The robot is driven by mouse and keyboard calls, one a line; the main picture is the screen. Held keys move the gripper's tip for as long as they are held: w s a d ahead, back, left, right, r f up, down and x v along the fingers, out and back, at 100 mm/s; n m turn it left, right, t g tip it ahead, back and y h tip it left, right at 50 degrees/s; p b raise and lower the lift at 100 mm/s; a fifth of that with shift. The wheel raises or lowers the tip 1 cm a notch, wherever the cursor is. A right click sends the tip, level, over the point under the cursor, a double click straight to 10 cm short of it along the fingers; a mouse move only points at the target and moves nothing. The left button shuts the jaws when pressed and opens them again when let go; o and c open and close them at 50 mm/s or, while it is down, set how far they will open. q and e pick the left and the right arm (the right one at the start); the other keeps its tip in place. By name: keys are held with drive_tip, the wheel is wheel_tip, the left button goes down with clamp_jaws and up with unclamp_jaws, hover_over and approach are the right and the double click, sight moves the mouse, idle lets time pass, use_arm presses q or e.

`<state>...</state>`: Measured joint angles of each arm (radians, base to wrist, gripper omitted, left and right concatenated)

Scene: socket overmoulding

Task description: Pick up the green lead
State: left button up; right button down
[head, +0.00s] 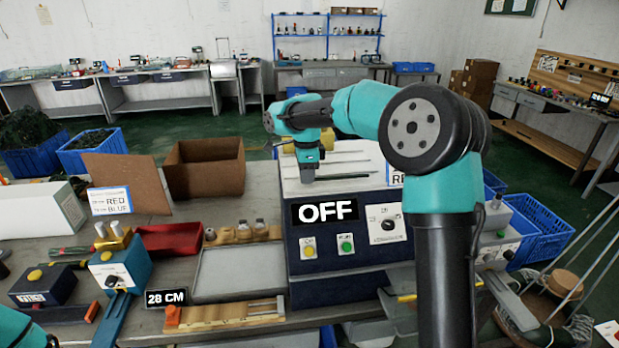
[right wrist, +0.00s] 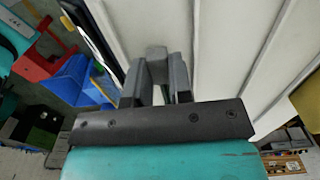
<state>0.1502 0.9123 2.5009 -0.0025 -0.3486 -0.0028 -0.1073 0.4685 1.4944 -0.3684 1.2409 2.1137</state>
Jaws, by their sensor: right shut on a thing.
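The green lead (head: 342,177) shows as a thin dark green strip on the white sloped top of the machine, near its front edge. My right gripper (head: 308,178) points down over the left end of this lead and is shut on it.
The machine front (head: 345,240) has an OFF display, buttons and a dial. Pale strips lie behind the lead. A grey tray (head: 240,272), a red bin (head: 170,240) and a cardboard box (head: 205,170) stand left of the machine. A blue crate (head: 540,232) is at the right.

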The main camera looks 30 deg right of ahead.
wheel_tip(320, 180, up, 2)
drive_tip(key=shift+r, duration=0.15)
drive_tip(key=shift+s+r, duration=0.15)
drive_tip(key=shift+r, duration=0.1)
drive_tip(key=s+a, duration=0.3)
drive_tip(key=s, duration=0.4)
drive_tip(key=s+a+r, duration=0.1)
drive_tip(key=s+a, duration=0.3)
drive_tip(key=s, duration=0.3)
drive_tip(key=shift+r, duration=0.15)
